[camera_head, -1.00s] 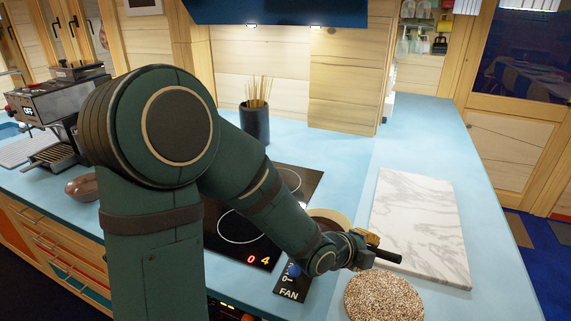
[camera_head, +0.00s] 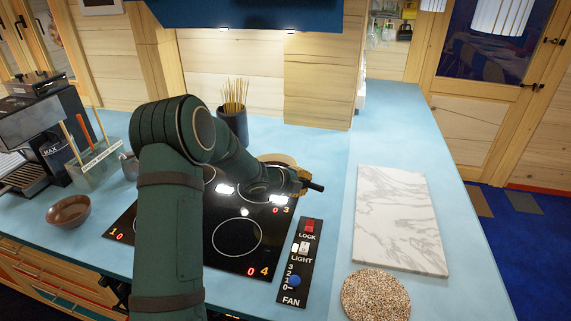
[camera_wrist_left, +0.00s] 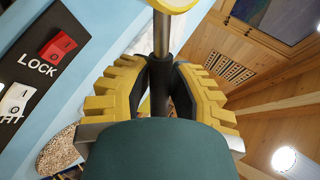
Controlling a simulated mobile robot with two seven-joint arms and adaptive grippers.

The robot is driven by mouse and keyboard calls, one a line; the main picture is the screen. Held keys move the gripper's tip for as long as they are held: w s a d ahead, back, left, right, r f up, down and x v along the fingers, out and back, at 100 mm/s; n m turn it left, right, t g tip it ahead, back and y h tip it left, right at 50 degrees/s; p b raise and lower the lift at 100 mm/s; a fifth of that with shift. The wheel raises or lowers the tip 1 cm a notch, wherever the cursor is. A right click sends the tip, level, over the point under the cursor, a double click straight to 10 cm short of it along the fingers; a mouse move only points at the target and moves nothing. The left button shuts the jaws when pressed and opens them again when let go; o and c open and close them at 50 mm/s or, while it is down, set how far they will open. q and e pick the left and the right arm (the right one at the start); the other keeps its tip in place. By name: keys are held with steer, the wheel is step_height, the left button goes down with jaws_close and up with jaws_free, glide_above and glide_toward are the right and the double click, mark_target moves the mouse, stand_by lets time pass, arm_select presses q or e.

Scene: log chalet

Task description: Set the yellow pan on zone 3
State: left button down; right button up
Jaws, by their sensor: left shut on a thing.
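My left gripper (camera_head: 304,181) is shut on the dark handle (camera_head: 317,187) of the yellow pan (camera_head: 278,160). The left wrist view shows the gripper's yellow fingers (camera_wrist_left: 160,95) around the handle, with the pan's yellow edge (camera_wrist_left: 173,4) at the top. In the head view the pan is at the back right of the black hob (camera_head: 188,255), by zone 3 (camera_head: 282,210). My arm hides much of the pan and part of that zone. I cannot tell whether the pan touches the hob. My right gripper is not in view.
A control panel (camera_head: 291,275) lies right of the hob. A marble board (camera_head: 398,220) and a round speckled mat (camera_head: 375,296) lie further right. A utensil pot (camera_head: 232,128) stands behind the hob. A brown bowl (camera_head: 68,211) stands to its left.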

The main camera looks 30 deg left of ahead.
arm_select(q)
steer(key=a, duration=0.2)
steer(key=a+p, duration=0.1)
steer(key=a, duration=0.3)
steer(key=shift+w+f+p, duration=0.3)
steer(key=shift+w+p, duration=0.05)
steer(key=shift+p, duration=0.05)
steer(key=shift+a+f+m, duration=0.1)
steer(key=shift+a+m, duration=0.2)
steer(key=shift+a, duration=0.05)
steer(key=shift+t+y, duration=0.4)
steer(key=w+b, duration=0.1)
steer(key=b, duration=0.1)
steer(key=w+f+b, duration=0.1)
steer(key=b, duration=0.1)
steer(key=w+a+f+b, duration=0.1)
steer(key=b, duration=0.2)
steer(key=shift+w+f, duration=0.1)
steer(key=shift+w, duration=0.15)
steer(key=shift+w+a, duration=0.1)
steer(key=shift+w, duration=0.1)
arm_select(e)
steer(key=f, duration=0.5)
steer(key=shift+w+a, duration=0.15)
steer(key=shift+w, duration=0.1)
arm_select(q)
steer(key=shift+b, duration=0.3)
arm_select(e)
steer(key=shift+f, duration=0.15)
